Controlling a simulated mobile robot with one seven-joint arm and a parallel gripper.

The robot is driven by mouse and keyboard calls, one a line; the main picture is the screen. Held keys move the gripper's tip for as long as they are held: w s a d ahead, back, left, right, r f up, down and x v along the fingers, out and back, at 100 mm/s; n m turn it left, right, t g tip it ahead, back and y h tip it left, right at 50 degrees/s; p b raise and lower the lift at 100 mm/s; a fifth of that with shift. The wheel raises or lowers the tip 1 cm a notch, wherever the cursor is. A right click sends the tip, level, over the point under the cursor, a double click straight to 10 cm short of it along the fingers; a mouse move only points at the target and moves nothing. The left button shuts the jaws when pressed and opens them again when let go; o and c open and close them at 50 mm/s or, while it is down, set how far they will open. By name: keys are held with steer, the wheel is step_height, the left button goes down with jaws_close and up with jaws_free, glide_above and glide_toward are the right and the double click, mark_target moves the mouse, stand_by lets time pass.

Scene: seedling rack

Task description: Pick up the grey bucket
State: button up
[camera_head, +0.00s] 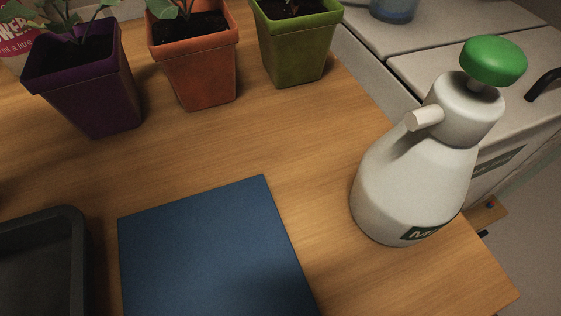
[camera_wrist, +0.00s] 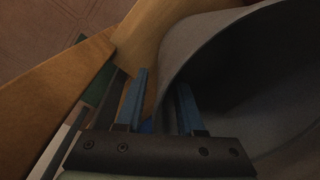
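The grey bucket (camera_wrist: 215,35) fills the upper right of the wrist view, with its dark open inside facing the camera. My gripper (camera_wrist: 163,80) has two blue fingers that stand apart. The left finger is outside the bucket and the right finger is inside its mouth, with the bucket's wall between them. A gap shows between the left finger and the wall, so the fingers look open around it. The bucket's base is hidden. Neither the bucket nor my gripper shows in the head view.
In the head view, a wooden table (camera_head: 300,140) holds a blue mat (camera_head: 205,245), a dark tray (camera_head: 75,235), a white spray bottle (camera_head: 410,190), and purple (camera_head: 95,100), orange (camera_head: 200,75) and green (camera_head: 295,50) pots. Wood right of the mat is bare.

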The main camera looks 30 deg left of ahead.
jaws_close()
stand_by(1.2)
